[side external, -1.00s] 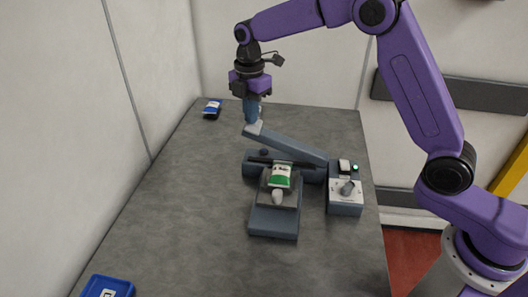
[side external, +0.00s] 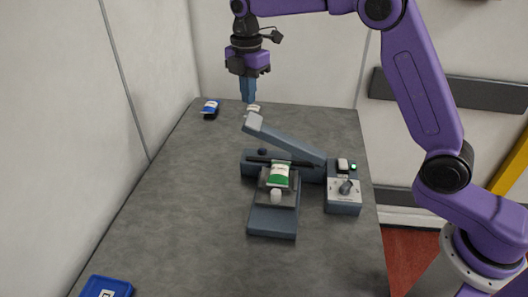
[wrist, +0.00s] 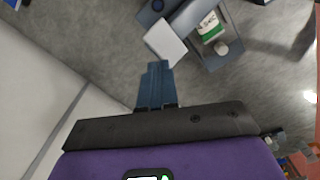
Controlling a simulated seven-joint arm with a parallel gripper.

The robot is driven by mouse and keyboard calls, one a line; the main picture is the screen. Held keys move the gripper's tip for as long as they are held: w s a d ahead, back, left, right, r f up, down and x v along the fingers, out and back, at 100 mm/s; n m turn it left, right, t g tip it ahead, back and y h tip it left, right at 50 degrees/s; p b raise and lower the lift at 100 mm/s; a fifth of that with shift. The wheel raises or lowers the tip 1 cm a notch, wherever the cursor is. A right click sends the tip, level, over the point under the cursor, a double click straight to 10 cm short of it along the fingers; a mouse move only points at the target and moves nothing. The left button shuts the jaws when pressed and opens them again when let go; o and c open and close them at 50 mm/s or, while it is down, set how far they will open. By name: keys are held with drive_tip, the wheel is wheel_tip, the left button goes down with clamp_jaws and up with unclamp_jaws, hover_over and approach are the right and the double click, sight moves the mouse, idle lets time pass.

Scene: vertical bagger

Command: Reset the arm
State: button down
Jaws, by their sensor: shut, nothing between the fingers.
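My gripper (side external: 248,99) is shut and empty, pointing down above the back of the table, up and behind the raised end of the sealer's lever arm (side external: 290,141). The grey lever slants up to the left, its pale end pad clear of my fingers. In the wrist view, the closed blue fingers (wrist: 156,72) appear just below the pale lever pad (wrist: 166,43), with nothing between them. A green and white packet (side external: 279,175) lies on the sealer's bed below the lever; it also shows in the wrist view (wrist: 208,26).
A control box (side external: 344,193) with a knob and a green light stands right of the sealer. A blue tray (side external: 106,287) is front left.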

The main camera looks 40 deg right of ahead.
drive_tip(key=s+d+f+m, duration=0.1)
drive_tip(key=s+d+m, duration=0.15)
drive_tip(key=s, duration=1.15)
drive_tip(key=s+d+m, duration=0.1)
drive_tip(key=s+m, duration=0.3)
drive_tip(key=s, duration=0.9)
drive_tip(key=s+d+f+m, duration=0.1)
drive_tip(key=s+d+f, duration=0.1)
drive_tip(key=s, duration=0.4)
drive_tip(key=s+d+f+m, duration=0.1)
drive_tip(key=s+d, duration=0.4)
drive_tip(key=s, duration=0.1)
drive_tip(key=shift+d+f, duration=0.25)
drive_tip(key=shift+f, duration=0.15)
